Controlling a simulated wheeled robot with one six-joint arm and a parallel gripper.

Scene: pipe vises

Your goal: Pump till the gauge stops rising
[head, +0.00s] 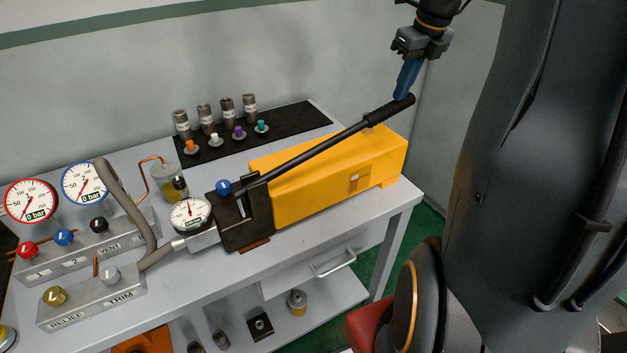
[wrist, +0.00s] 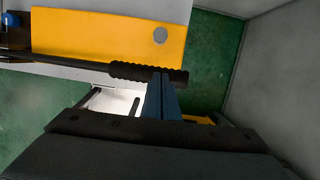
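The hand pump (head: 330,185) is a long yellow body on the bench. Its black lever (head: 320,152) slopes up to the right, with a ribbed grip (head: 390,108) at its raised end. The grip also shows in the wrist view (wrist: 130,71). My gripper (head: 402,96) points down at the grip's end, its blue fingers together. The fingertips (wrist: 161,75) overlap the grip in the wrist view and look at or just above it; contact is unclear. The pump's round gauge (head: 190,213) has a white dial and green display, too small to read surely.
Two wall gauges (head: 31,201) (head: 84,184) read 0 bar. Valve blocks labelled VENT (head: 110,247), RELIEF and TRIM (head: 122,299) stand at left. A black mat (head: 300,122) holds pipe pieces and coloured plugs. Space right of the bench is open above the green floor.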

